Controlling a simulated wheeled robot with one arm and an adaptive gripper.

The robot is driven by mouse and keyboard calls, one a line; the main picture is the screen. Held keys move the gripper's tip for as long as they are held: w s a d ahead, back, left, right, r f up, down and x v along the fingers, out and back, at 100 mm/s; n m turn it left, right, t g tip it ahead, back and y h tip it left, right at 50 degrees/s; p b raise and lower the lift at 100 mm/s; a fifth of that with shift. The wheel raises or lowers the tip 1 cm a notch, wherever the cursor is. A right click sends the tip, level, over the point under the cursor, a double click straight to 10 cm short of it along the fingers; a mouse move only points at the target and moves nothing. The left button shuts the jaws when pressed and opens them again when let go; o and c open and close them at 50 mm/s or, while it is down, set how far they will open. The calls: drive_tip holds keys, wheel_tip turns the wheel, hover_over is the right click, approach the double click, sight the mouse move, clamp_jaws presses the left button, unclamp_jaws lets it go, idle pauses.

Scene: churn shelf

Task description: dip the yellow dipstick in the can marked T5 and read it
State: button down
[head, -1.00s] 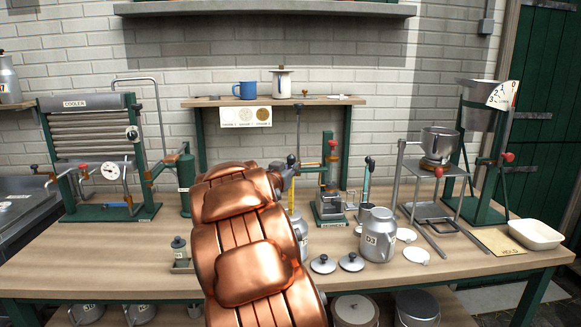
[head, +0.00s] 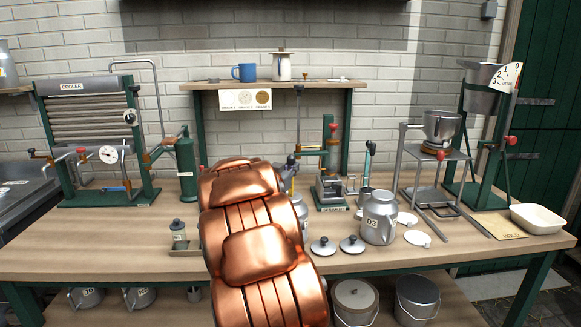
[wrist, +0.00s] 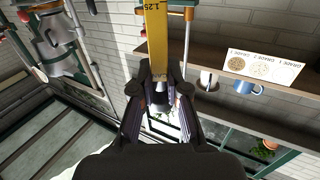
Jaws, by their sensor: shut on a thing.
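The yellow dipstick (wrist: 155,35) is in the jaws of my gripper (wrist: 160,78) in the wrist view. Its face carries black ticks and the number 1.25, and it runs out of the top of that picture. In the head view my copper-coloured arm covers the gripper and most of the stick. A grey metal can (head: 302,218) stands partly behind my arm; its marking is hidden. A can marked D3 (head: 380,218) stands to its right. I can read no T5 mark. Whether the stick is inside a can does not show.
Two lids (head: 323,245) lie in front of the D3 can. A dipper holder, a green press (head: 332,170) and a bowl stand (head: 440,160) are behind and right. A cooler (head: 90,130) is left. Bare bench (head: 110,245) lies at front left.

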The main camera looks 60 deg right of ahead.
drive_tip(key=shift+f+b, duration=1.15)
drive_tip(key=shift+f, duration=2)
wheel_tip(320, 180, up, 19)
drive_tip(key=p, duration=1.7)
idle(0.8)
